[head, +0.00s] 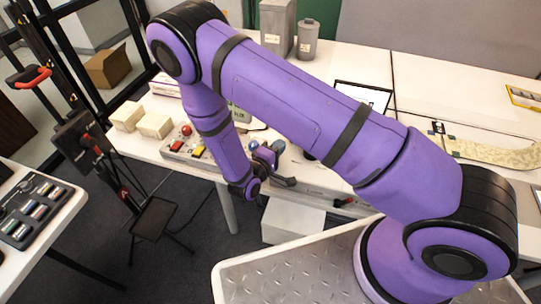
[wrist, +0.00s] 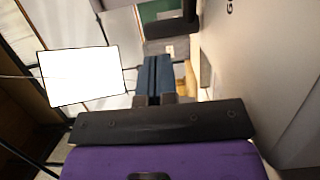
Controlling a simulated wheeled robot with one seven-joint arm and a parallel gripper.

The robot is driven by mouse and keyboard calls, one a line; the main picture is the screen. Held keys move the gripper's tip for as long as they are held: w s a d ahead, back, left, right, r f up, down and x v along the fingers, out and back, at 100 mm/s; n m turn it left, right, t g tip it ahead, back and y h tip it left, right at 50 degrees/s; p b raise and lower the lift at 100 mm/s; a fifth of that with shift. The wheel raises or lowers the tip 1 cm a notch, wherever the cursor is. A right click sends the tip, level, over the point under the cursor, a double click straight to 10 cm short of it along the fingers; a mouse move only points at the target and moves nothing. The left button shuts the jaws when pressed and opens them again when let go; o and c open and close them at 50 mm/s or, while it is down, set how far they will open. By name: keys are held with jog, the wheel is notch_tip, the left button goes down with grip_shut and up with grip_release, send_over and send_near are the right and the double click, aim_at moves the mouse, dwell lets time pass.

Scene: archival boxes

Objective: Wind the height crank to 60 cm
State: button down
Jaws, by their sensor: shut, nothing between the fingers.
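No height crank or centimetre scale can be made out with certainty. A black upright stand at the left of the head view carries a dark box with a red-tipped part (head: 86,138). A red-gripped handle (head: 31,77) shows further up and left; I cannot tell whether either is the crank. My gripper (head: 268,153) is at the front edge of the long white table, well to the right of the stand. In the wrist view my gripper's blue-grey fingers (wrist: 160,72) are together, with nothing between them.
A small dark tray (head: 155,217) is low by the stand.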

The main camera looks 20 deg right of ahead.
jog(key=shift+x, duration=2.5)
jog(key=shift+w, duration=0.1)
